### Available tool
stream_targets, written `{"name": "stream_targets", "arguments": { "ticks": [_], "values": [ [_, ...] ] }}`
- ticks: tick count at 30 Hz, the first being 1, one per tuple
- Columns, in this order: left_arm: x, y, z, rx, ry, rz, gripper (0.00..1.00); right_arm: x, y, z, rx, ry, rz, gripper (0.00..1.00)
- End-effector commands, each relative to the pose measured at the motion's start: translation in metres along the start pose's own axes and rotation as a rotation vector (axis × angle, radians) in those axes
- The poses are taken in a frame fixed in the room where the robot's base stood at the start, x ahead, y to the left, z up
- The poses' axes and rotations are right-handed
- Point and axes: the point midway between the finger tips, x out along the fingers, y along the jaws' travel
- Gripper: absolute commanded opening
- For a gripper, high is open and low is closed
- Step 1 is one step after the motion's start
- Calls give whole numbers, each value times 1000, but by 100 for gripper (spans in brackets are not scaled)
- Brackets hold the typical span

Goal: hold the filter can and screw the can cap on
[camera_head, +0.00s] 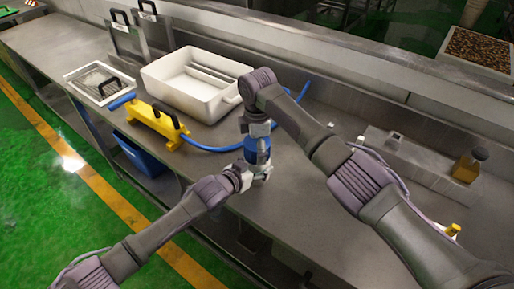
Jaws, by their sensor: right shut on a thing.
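The blue filter can (257,152) stands upright on the steel counter in the middle of the head view. My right gripper (257,127) points down from above and is shut at the can's top, on the can cap, which is mostly hidden by the fingers. My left gripper (253,174) comes in low from the left and sits against the lower part of the can. Its fingers are too small and covered to show whether they are closed on it.
A white basin (160,84) stands behind on the counter (307,226). A yellow tool (157,122) with a blue hose (208,149) lies to the left, the hose running behind the can. A bottle (468,165) stands at the right. The counter's front edge is close to the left arm.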

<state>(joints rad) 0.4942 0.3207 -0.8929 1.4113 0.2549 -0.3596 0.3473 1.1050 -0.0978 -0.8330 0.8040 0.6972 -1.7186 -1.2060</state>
Motion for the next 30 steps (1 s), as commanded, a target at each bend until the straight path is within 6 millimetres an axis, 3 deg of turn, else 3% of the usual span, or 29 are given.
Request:
{"name": "stream_targets", "arguments": {
  "ticks": [30],
  "values": [
    [0,0,3,-2,-6,-1,0,2,0,-1,2409,0,-6,38]
  ]
}}
